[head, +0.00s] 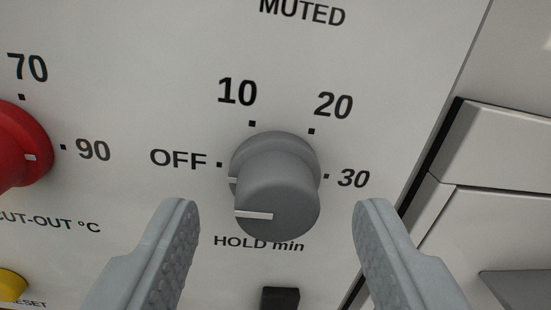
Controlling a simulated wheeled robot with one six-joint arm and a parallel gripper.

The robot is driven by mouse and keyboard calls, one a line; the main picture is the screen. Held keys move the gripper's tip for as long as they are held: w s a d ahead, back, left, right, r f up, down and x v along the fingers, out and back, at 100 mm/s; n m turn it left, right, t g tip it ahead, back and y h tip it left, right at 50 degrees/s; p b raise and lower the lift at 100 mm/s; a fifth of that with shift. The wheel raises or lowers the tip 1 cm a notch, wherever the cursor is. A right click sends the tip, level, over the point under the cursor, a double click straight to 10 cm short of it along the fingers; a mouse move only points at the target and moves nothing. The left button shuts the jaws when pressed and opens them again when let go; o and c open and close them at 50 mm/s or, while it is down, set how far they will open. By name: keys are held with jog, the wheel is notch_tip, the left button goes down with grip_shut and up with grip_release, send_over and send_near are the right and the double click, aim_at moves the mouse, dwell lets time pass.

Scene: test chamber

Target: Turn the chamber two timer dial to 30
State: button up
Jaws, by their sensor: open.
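The grey timer dial (280,185) labelled "HOLD min" is in the middle of the head view on a white panel. Its marks read OFF, 10, 20 and 30, from left over the top to right. The white pointer line on the dial points left, toward the OFF mark. My gripper (277,212) is open, with one grey finger at the lower left of the dial and one at the lower right. Neither finger touches the dial in this view. No chamber number shows in the picture.
A red "CUT-OUT °C" knob (22,145) is at the left edge, with a yellow button (11,285) below it. A black part (280,298) is below the dial. The panel edge and a light housing (500,160) are at the right.

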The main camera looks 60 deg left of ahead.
jog(key=shift+x, duration=0.9)
jog(key=c, duration=1)
jog(key=shift+o, duration=0.2)
